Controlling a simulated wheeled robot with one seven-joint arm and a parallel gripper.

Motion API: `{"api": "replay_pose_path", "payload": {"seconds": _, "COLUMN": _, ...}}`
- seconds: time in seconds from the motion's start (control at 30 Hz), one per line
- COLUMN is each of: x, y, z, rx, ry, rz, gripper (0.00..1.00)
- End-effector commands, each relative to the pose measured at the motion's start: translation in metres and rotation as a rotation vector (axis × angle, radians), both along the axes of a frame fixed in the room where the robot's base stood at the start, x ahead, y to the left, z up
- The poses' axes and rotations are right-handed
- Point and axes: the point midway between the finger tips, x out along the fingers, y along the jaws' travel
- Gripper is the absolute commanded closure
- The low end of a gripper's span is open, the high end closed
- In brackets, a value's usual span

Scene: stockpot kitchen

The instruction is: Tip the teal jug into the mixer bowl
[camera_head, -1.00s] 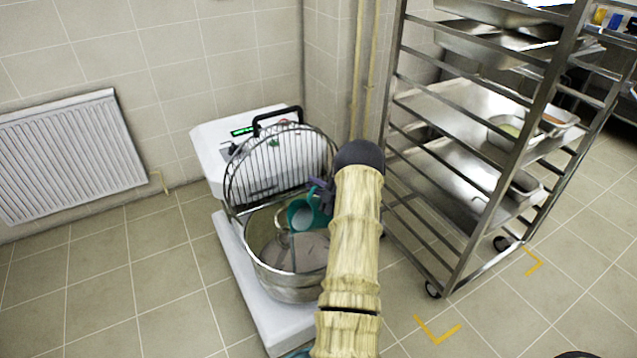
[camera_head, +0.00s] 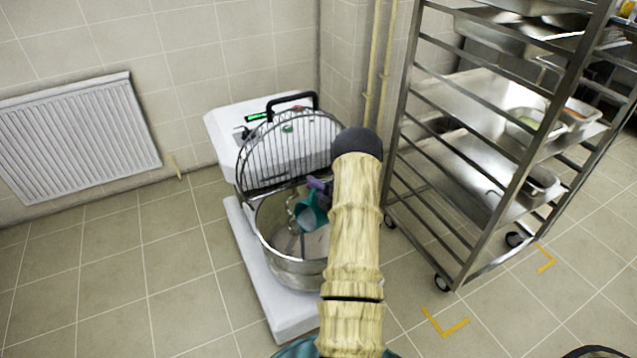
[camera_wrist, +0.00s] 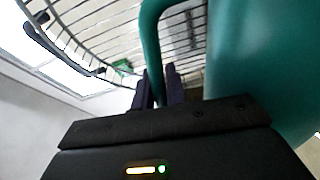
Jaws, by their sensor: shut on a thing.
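In the wrist view the jug's handle (camera_wrist: 152,45) and body (camera_wrist: 260,60) fill the upper right. My gripper (camera_wrist: 160,92) is shut on the handle; in the head view it (camera_head: 320,187) is partly hidden behind my arm. The steel bowl sits on the white mixer, with its wire guard (camera_head: 290,150) raised behind it. Grey-brown contents show low in the bowl. My arm hides the bowl's right side.
A steel tray rack (camera_head: 480,150) stands close on the right, with food pans on its shelves. A white radiator (camera_head: 75,135) is on the left wall. The mixer's black handle (camera_head: 292,101) rises behind the guard. The tiled floor at left is clear.

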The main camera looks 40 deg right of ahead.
Motion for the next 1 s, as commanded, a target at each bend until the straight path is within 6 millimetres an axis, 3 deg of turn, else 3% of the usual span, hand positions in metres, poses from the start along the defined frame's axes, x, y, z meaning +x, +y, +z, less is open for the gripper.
{"api": "replay_pose_path", "payload": {"seconds": 1.0, "x": -0.005, "y": 0.061, "z": 0.002, "rx": -0.375, "ry": -0.041, "rz": 0.001, "gripper": 1.0}}
